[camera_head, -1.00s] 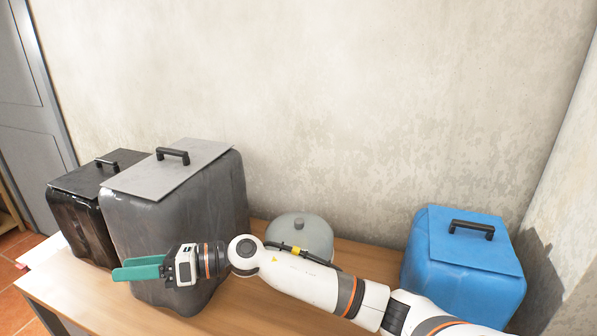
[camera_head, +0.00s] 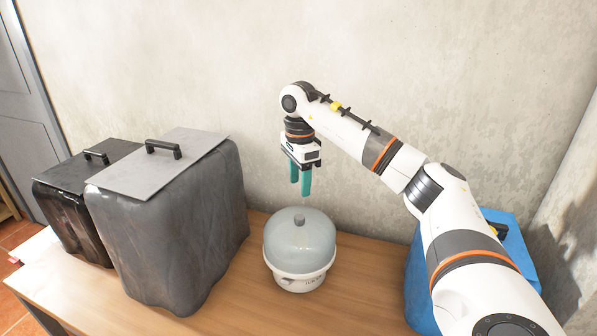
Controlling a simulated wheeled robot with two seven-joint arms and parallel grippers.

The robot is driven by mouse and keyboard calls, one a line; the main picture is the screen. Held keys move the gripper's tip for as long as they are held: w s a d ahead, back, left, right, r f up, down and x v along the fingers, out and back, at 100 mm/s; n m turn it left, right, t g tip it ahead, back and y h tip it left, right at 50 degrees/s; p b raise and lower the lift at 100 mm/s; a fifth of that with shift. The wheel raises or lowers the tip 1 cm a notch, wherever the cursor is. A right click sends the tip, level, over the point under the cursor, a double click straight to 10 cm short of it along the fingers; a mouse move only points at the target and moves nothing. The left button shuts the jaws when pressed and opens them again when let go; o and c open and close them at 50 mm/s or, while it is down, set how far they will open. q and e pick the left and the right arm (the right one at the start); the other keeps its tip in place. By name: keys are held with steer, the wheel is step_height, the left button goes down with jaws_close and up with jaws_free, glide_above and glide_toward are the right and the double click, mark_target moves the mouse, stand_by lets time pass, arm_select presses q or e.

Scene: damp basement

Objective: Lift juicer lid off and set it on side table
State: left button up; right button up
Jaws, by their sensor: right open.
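The juicer (camera_head: 300,281) stands upright on the wooden table, a white bowl-shaped base with dark lettering. Its translucent grey-blue domed lid (camera_head: 299,245) sits on top, with a small dark grey knob (camera_head: 299,219) at its crown. My right gripper (camera_head: 301,191) points down with teal fingers, open and empty, in the air above the lid knob and apart from it. My left gripper is not in view. I cannot tell which surface is the side table.
A large grey lidded bin (camera_head: 175,235) and a black lidded bin (camera_head: 72,215) stand on the table (camera_head: 231,289) to the left. A blue lidded bin (camera_head: 417,280) at the right is partly hidden by my right arm. The wall is close behind.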

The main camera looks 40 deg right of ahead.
mark_target(300, 216)
step_height(300, 216, down, 10)
steer(key=shift+f+p, duration=0.1)
steer(key=shift+p, duration=0.5)
steer(key=c, duration=1)
steer(key=shift+r+p, duration=3.2)
steer(key=shift+r, duration=1.1)
jaws_close()
steer(key=shift+a, duration=0.1)
